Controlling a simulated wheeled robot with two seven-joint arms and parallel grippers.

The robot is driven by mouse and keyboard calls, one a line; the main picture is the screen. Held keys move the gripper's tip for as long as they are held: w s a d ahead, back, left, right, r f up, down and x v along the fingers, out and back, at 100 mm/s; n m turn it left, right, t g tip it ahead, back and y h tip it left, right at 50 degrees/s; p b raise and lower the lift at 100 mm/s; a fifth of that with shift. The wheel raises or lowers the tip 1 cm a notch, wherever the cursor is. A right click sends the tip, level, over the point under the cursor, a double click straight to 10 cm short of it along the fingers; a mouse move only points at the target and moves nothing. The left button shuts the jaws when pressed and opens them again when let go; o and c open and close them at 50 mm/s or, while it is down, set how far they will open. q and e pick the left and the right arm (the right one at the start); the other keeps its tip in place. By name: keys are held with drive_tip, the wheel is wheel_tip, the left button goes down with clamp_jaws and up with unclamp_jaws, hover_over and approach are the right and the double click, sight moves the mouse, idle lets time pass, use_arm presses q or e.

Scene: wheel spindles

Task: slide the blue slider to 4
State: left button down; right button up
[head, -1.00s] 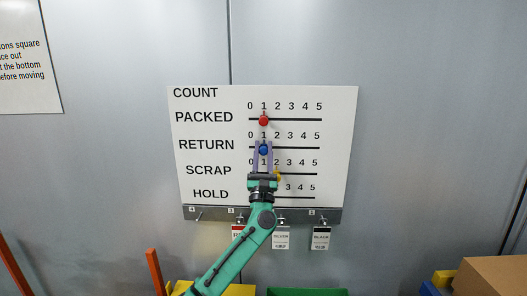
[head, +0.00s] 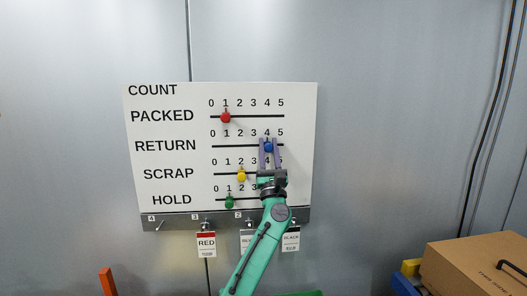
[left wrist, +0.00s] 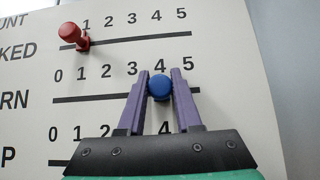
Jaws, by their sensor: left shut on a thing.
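The blue slider (head: 268,147) is a round knob on the RETURN track of the white count board (head: 165,98). In the head view it sits under the 4 of its scale. My left gripper (head: 269,146) reaches up from below, with its purple fingers shut on the blue slider. In the left wrist view the blue slider (left wrist: 160,87) is between the two fingertips, just below the 4. The gripper hides part of the SCRAP and HOLD scales. My right gripper is not in view.
The red slider (head: 225,117) is at 1 on PACKED, the yellow slider (head: 241,175) near 2 on SCRAP, the green slider (head: 229,202) near 1 on HOLD. Tags hang from a grey rail (head: 175,222) below. A cardboard box (head: 475,265) stands at lower right.

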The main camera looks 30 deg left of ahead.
use_arm(q)
drive_tip(key=c, duration=0.8)
unclamp_jaws()
drive_tip(key=shift+d+f, duration=0.1)
drive_tip(key=shift+o, duration=1)
drive_tip(key=b+v, duration=0.5)
drive_tip(key=v, duration=0.9)
drive_tip(key=shift+s+d, duration=0.2)
drive_tip(key=shift+f, duration=0.15)
